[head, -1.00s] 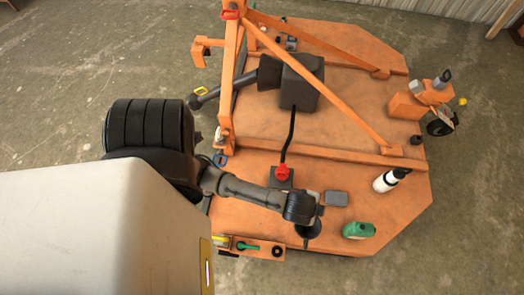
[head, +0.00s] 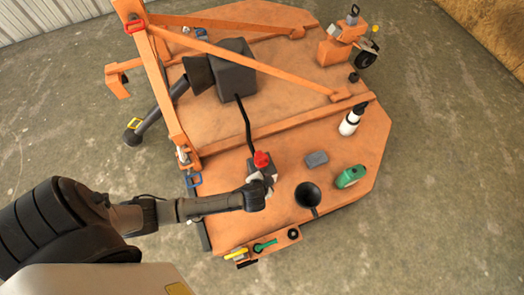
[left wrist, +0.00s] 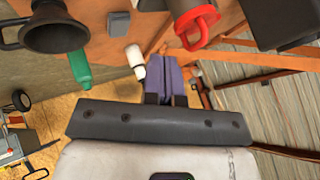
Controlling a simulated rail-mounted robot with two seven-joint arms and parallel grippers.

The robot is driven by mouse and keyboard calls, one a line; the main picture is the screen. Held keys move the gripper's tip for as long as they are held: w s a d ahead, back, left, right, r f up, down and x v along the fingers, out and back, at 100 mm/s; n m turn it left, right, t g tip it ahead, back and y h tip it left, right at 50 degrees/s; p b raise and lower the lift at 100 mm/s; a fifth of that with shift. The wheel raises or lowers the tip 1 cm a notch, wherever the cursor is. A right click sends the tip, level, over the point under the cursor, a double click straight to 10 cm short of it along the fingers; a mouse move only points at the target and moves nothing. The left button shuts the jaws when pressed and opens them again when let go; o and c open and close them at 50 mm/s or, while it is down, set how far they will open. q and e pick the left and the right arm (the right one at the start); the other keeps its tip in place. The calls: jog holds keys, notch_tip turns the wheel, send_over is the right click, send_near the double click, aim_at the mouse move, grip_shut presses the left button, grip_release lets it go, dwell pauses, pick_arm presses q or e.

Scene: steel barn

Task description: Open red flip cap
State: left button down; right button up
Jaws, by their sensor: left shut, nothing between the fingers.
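My right gripper is not in view.
On the deck (head: 330,200) stand a black funnel (head: 308,194), a small grey box (head: 316,159), a green bottle (head: 350,177) and a white bottle (head: 350,121). Orange frame bars (head: 165,85) rise at left. A black hose (head: 246,125) runs to the cap's box.

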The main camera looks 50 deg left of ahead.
aim_at(266, 162)
pick_arm(q)
jog(key=w+a+f+b, duration=0.1)
jog(key=w+a, duration=0.1)
jog(key=w+a+f+b, duration=0.1)
jog(key=w+a, duration=0.1)
jog(key=shift+f+b, duration=0.3)
jog(key=shift+b, duration=0.05)
jog(key=shift+w+a+r, duration=0.1)
jog(key=shift+w+a, duration=0.05)
jog(key=shift+a, duration=0.15)
